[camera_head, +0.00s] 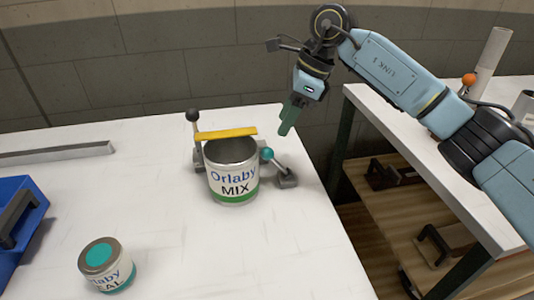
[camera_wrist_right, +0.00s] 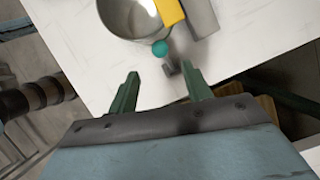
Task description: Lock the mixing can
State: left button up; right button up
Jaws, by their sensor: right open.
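The mixing can (camera_head: 235,182), white with a green band and "Orlaby MIX" on it, stands upright and open-topped on the white table. A yellow bar (camera_head: 227,133) lies behind its rim. A lever with a teal ball knob (camera_head: 267,154) is at the can's right, tilted, above a grey foot (camera_head: 287,181). A black-knobbed lever (camera_head: 192,115) stands upright at the left. My right gripper (camera_head: 288,122) is open and empty, above and right of the can. In the right wrist view, the teal knob (camera_wrist_right: 160,48) shows just beyond the open fingertips (camera_wrist_right: 165,78). My left gripper is not in view.
A small can with a teal lid (camera_head: 98,255) stands at the front left, near a blue crate (camera_head: 28,190). A grey rail (camera_head: 60,153) lies at the back left. A shelved bench (camera_head: 440,185) stands at the right, across a gap. The table's middle is clear.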

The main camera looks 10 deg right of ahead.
aim_at(270, 149)
jog(key=b+x, duration=0.1)
jog(key=x, duration=0.8)
jog(key=shift+a+f+b, duration=0.2)
jog(key=shift+f+b, duration=0.15)
jog(key=shift+a+f, duration=0.15)
jog(key=shift+f, duration=0.25)
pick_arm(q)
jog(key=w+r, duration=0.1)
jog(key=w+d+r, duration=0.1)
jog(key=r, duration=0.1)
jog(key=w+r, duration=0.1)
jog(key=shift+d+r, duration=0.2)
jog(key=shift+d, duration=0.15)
pick_arm(e)
jog(key=shift+w, duration=0.1)
grip_shut()
